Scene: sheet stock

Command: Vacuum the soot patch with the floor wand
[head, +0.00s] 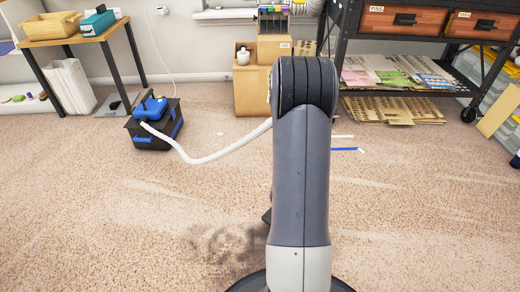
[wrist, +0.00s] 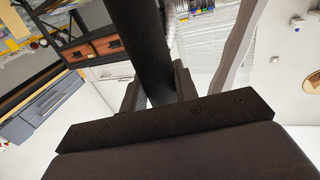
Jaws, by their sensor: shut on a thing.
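The soot patch (head: 228,243) is a dark smudge on the beige carpet, just left of my arm in the head view; my arm may cover its right part. The floor wand (wrist: 145,45) is a dark tube between the fingers of my gripper (wrist: 157,88) in the wrist view, and the gripper is shut on it. In the head view my arm hides the gripper and most of the wand. A small dark piece shows at the arm's left edge, beside the soot; I cannot tell if it is the wand's head. A white hose (head: 205,158) runs from the black and blue vacuum (head: 155,122) behind my arm.
A wooden side table (head: 75,35) stands back left. Cardboard boxes (head: 262,92) stand by the wall. A dark metal rack (head: 400,42) with drawers and paper stacks is back right. Blue and pale strips (head: 344,149) lie on the carpet. The carpet on both sides is mostly clear.

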